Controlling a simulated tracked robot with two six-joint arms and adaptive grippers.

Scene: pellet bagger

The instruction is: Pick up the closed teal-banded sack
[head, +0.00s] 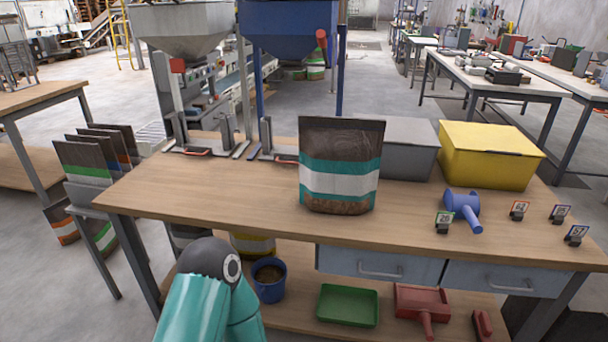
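The teal-banded sack (340,165) stands upright on the wooden workbench (210,190), near its middle. It is dark brown with a teal band above a white one, and brown contents show near the bottom. Its top edge runs straight and looks closed. A teal link of my arm with a dark joint rises at the bottom left, in front of the bench and apart from the sack. Neither of my grippers is in view.
Behind the sack are a grey bin (408,150) and a yellow bin (488,155). A blue scoop (464,207) and small tag holders (444,222) lie to the right. A grey hopper (183,25) and a blue hopper (288,28) stand behind. The bench left of the sack is clear.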

